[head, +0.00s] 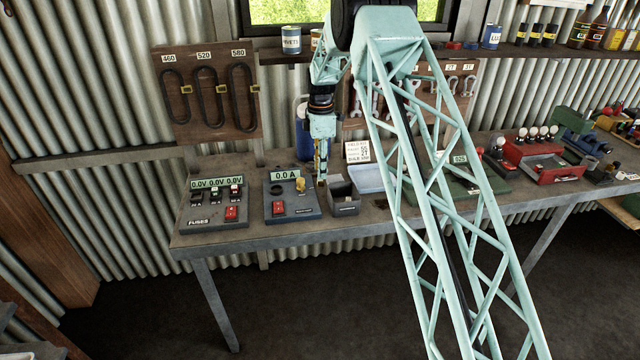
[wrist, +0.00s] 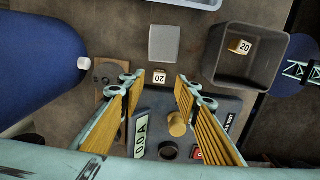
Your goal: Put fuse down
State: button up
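A small fuse (wrist: 160,76) with a white face marked "20" shows in the wrist view, just beyond the meter panel's edge, apparently on the bench. My gripper (wrist: 158,88) is open, its yellow-padded fingers wide apart. The fuse lies between the fingertips in the picture, with a gap on each side. In the head view my gripper (head: 321,180) points down at the bench beside the meter panel (head: 291,207); the fuse cannot be made out there. A second "20" fuse (wrist: 240,47) lies inside the grey bin (wrist: 214,66).
The meter panel reads 0.0 A and carries a tan knob (wrist: 177,124), a dark ring (wrist: 168,151) and a red switch. The fuses panel (head: 215,205) stands to its left. A blue bottle (wrist: 40,60) is close to my gripper. A grey square block (wrist: 163,43) lies behind the fuse.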

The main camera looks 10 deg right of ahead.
aim_at(320, 182)
jog(key=shift+d+f, duration=0.1)
jog(key=shift+f, duration=2.15)
jog(key=shift+c, duration=0.2)
jog(key=c, duration=0.8)
